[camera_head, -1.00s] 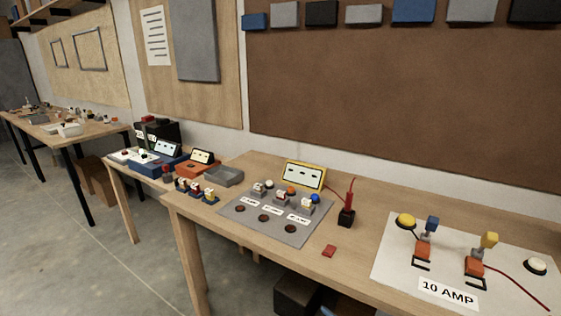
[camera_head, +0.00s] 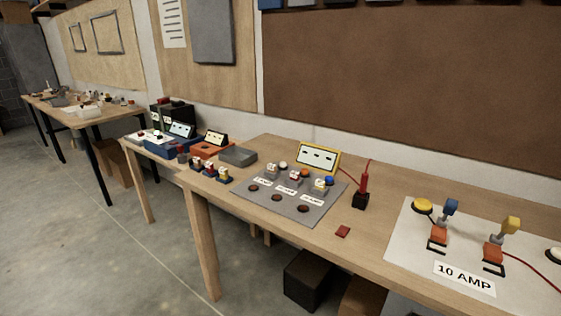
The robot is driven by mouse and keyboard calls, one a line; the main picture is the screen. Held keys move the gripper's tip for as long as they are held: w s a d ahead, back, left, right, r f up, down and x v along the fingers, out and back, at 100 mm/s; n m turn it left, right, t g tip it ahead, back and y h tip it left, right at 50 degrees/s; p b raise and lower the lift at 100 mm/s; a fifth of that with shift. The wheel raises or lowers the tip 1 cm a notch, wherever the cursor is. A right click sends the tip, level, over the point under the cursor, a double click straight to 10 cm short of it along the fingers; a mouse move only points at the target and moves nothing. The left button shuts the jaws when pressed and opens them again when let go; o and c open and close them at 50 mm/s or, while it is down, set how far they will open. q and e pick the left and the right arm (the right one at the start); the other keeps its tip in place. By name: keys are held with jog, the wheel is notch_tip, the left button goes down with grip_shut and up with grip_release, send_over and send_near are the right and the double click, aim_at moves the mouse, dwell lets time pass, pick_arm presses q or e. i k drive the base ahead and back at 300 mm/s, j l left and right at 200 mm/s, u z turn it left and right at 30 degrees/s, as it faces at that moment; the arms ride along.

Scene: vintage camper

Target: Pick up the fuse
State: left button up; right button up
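No part of the view is clearly marked as the fuse. A small flat red piece (camera_head: 343,231) lies alone near the front edge of the table; I cannot tell whether it is the fuse. A grey panel (camera_head: 316,217) left of it holds several small blocks, white labels that seem to read AMP, and dark round spots along its front. Neither of my grippers is in view.
A yellow-framed meter (camera_head: 318,157) stands behind the panel. A red probe (camera_head: 364,178) stands upright in a black holder (camera_head: 360,200). A white board (camera_head: 408,240) labelled 10 AMP, with switches, lies at right. A grey tray (camera_head: 238,156) sits at left.

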aim_at(271, 167)
jog(key=i+j+z, duration=0.5)
jog(key=j+z, duration=0.25)
jog(key=j, duration=0.2)
jog(key=i+j+z, duration=0.25)
jog(key=j, duration=0.15)
jog(key=j+z, duration=0.25)
jog(key=j, duration=0.15)
jog(key=i+j+z, duration=0.1)
jog(key=j+z, duration=0.15)
jog(key=j, duration=0.15)
